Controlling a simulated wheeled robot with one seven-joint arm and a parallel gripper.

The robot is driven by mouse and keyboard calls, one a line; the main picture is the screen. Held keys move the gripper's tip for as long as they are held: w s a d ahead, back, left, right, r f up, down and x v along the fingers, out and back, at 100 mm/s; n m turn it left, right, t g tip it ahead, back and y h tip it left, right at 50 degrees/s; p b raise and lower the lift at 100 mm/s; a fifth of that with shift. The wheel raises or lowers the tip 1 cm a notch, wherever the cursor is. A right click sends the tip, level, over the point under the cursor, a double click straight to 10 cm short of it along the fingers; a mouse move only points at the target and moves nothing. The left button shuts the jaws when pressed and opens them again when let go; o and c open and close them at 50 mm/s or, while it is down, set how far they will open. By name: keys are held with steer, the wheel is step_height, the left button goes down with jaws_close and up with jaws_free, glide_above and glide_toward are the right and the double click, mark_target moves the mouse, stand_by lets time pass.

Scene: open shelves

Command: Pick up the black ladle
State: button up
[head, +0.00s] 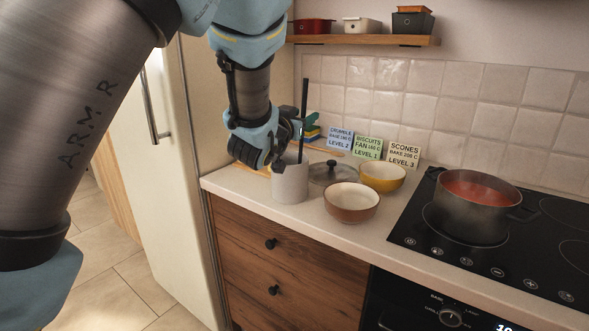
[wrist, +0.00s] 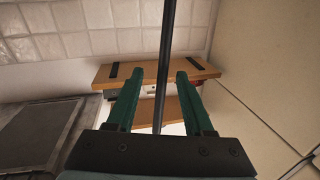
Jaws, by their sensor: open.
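The black ladle (head: 304,112) stands upright in a light grey utensil holder (head: 290,184) at the left end of the counter. Only its long thin handle shows; its lower end is hidden in the holder. My gripper (head: 284,150) is at the handle, just above the holder. In the wrist view the ladle handle (wrist: 165,70) runs between the two green fingers of my gripper (wrist: 160,80), with a gap on each side. The fingers are open.
A glass lid (head: 332,173), a brown bowl (head: 351,202) and a yellow bowl (head: 383,177) sit right of the holder. Recipe cards (head: 368,148) stand behind. A pot of red sauce (head: 476,205) is on the hob. A wooden shelf (head: 365,40) hangs above; a fridge (head: 165,180) stands left.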

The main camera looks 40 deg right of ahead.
steer(key=shift+p+x, duration=1)
steer(key=shift+x, duration=1.1)
steer(key=shift+w, duration=0.15)
steer(key=shift+c, duration=0.2)
jaws_close()
